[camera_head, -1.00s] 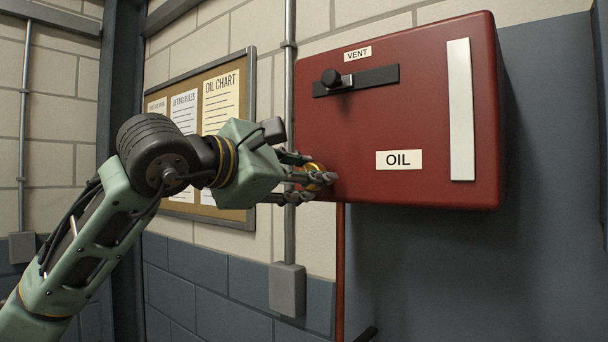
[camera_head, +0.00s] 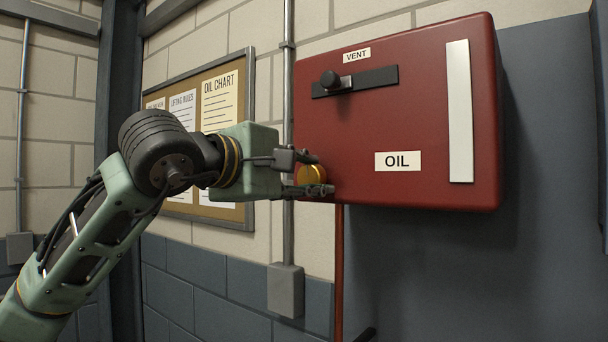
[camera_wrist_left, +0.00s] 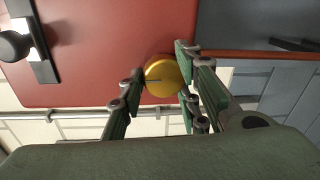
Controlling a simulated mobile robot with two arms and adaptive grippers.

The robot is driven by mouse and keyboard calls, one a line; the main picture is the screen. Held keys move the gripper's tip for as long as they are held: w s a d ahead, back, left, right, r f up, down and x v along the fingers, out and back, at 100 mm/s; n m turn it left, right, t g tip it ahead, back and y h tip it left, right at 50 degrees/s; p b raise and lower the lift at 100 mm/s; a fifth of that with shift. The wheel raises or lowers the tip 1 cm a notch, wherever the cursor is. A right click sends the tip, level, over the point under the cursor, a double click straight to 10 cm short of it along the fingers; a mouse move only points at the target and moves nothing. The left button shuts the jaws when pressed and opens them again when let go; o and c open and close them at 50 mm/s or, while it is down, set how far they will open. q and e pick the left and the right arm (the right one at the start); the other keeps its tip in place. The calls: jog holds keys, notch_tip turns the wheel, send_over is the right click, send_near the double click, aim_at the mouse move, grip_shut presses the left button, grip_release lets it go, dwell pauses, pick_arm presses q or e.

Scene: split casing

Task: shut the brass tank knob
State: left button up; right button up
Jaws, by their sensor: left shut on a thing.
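The brass knob (camera_head: 311,175) is a round golden knob at the lower left of the red oil tank (camera_head: 440,110). My left gripper (camera_head: 322,176) is at the knob, its fingers on either side of it. In the left wrist view the knob (camera_wrist_left: 166,76) shows a dark line on its face and sits between the fingertips of my left gripper (camera_wrist_left: 162,76), which is shut on it. Part of the knob's rim is hidden by the fingers. My right gripper is in neither view.
A black vent slider (camera_head: 355,81) with a round handle is on the tank's upper front. A grey conduit (camera_head: 289,120) runs down the wall behind my gripper to a box (camera_head: 286,289). A red pipe (camera_head: 338,270) drops below the tank. A notice board (camera_head: 245,150) hangs at left.

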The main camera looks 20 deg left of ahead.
pick_arm(q)
jog(key=shift+a+r, duration=0.1)
jog(key=shift+r, duration=0.4)
jog(key=o, duration=0.8)
jog(key=shift+o, duration=1)
jog(key=shift+f, duration=0.1)
jog(key=shift+o, duration=0.3)
jog(key=shift+f, duration=0.15)
jog(key=shift+s, duration=0.1)
jog(key=v, duration=1.2)
